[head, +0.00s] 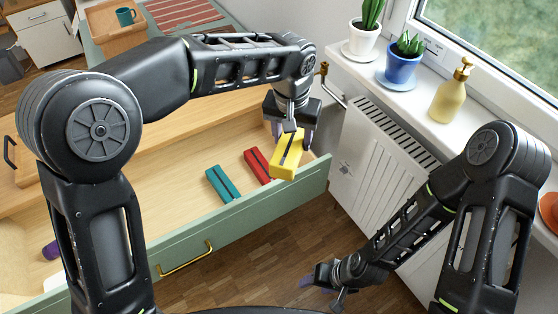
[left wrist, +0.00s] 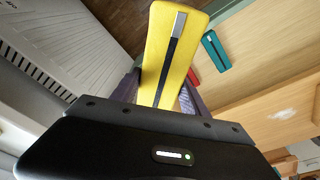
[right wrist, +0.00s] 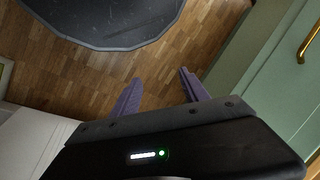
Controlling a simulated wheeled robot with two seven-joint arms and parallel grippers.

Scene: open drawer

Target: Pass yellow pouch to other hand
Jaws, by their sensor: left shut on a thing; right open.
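The yellow pouch (head: 284,163) is a long yellow block with a dark stripe, held up over the drawer's front right corner. My left gripper (head: 292,128) is shut on it; the pouch also shows between the purple fingers in the left wrist view (left wrist: 174,50). My right gripper (head: 322,283) is low at the bottom centre of the head view, in front of the drawer and well apart from the pouch. In the right wrist view its two purple fingers (right wrist: 157,92) are spread and empty, with wood floor behind them.
The open drawer (head: 240,215) holds a teal block (head: 223,184) and a red block (head: 257,166). A white radiator (head: 375,160) stands to the right under a sill with two potted plants and a soap bottle (head: 449,97).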

